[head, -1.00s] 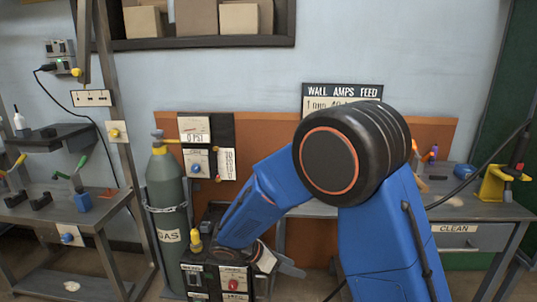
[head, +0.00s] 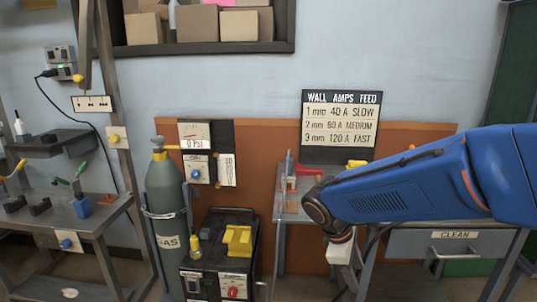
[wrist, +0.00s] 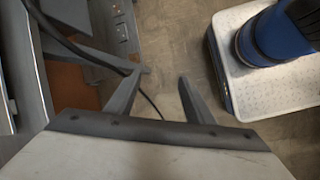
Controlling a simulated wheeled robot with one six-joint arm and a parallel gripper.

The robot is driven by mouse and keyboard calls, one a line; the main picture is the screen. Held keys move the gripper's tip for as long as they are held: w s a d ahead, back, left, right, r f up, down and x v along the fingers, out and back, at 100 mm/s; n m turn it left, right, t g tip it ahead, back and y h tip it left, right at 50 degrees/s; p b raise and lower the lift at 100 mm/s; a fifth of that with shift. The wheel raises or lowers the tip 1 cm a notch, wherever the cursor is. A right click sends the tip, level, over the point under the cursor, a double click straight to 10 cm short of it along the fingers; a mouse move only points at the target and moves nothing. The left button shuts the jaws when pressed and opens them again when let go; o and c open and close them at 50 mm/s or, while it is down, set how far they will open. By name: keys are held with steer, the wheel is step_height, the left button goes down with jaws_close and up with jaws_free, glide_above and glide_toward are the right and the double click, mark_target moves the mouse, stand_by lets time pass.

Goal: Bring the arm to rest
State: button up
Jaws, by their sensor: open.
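My blue arm reaches in from the right in the head view and ends at a dark wrist joint over the front of the grey workbench (head: 415,236). My gripper (wrist: 163,82) shows in the wrist view with its two grey fingers apart and nothing between them. Below the fingers are the floor (wrist: 170,45) and a dark cable. In the head view the fingers are hidden or too small to make out. My own base shows at the right of the wrist view.
A welding machine (head: 213,258) with a yellow piece (head: 237,240) on top stands left of my wrist. A gas cylinder (head: 167,205) is beside it. A red clamp-like fixture (head: 291,172) is on the bench close to my arm. A steel side table (head: 95,212) stands at left.

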steer(key=s+d+r+m+t+y, duration=0.2)
steer(key=s+d+m, duration=0.1)
steer(key=s+m, duration=0.3)
steer(key=s+d+r+m+t+y, duration=0.2)
steer(key=s+m, duration=0.4)
steer(key=s, duration=0.4)
steer(key=shift+s+d+r+m+y, duration=0.15)
steer(key=shift+d+r+m+y, duration=0.3)
steer(key=shift+r, duration=0.3)
